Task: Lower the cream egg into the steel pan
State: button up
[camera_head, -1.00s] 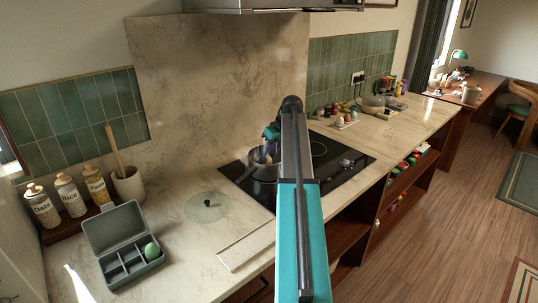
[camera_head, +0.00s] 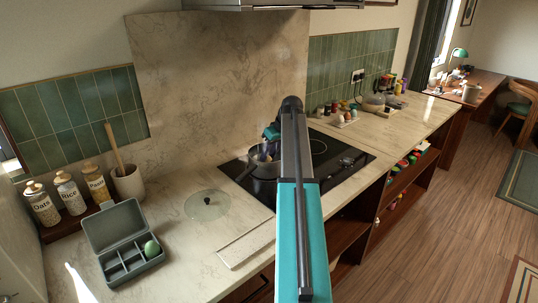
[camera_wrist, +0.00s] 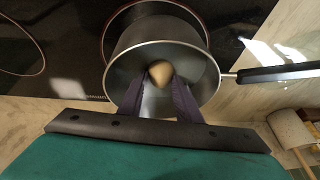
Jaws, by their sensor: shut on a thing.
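The steel pan (camera_wrist: 211,75) stands on the black hob, with its dark handle (camera_wrist: 278,72) pointing right in the wrist view. In the head view the pan (camera_head: 262,168) is partly hidden behind my arm. The cream egg (camera_wrist: 160,71) is held between the two dark fingers of my gripper (camera_wrist: 160,82). The egg and fingertips appear within the pan's rim in the wrist view. I cannot tell whether the egg touches the pan's floor. In the head view my gripper (camera_head: 266,152) is at the pan, and the egg cannot be made out there.
A glass lid (camera_head: 207,204) lies on the counter left of the black hob (camera_head: 335,160). A grey compartment box (camera_head: 125,240) holds a green egg (camera_head: 151,248). Labelled jars and a utensil crock (camera_head: 128,183) stand at the back left. A pale board (camera_head: 245,245) lies in front.

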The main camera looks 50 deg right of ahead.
jog(key=shift+f, duration=0.3)
dwell(0.5)
jog(key=o, duration=0.8)
jog(key=shift+r, duration=0.15)
jog(key=shift+b+v, duration=1.45)
jog(key=shift+v, duration=5.4)
